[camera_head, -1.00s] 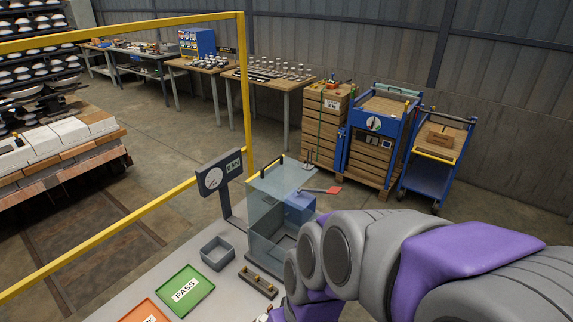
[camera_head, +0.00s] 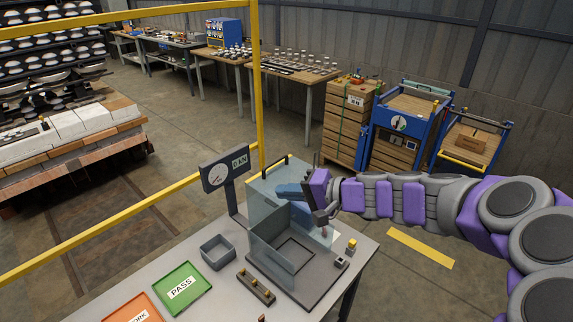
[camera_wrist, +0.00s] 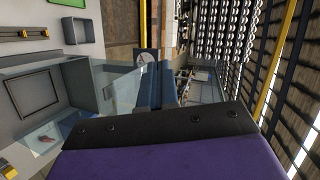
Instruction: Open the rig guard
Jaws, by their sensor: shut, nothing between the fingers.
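In the head view my gripper (camera_head: 281,189) reaches in from the right at the height of the guard's upper part. Its blue fingers are shut and empty. They overlap the clear panels, and I cannot tell whether they touch them. In the wrist view the shut fingers (camera_wrist: 150,68) point toward the dial, with clear panels (camera_wrist: 95,95) beside them.
A dial gauge (camera_head: 217,175) stands behind the guard. A grey bin (camera_head: 218,250), a green PASS tray (camera_head: 182,288) and an orange tray (camera_head: 136,312) lie on the bench at left. A yellow rail (camera_head: 258,90) rises behind the bench. Carts and crates stand farther back.

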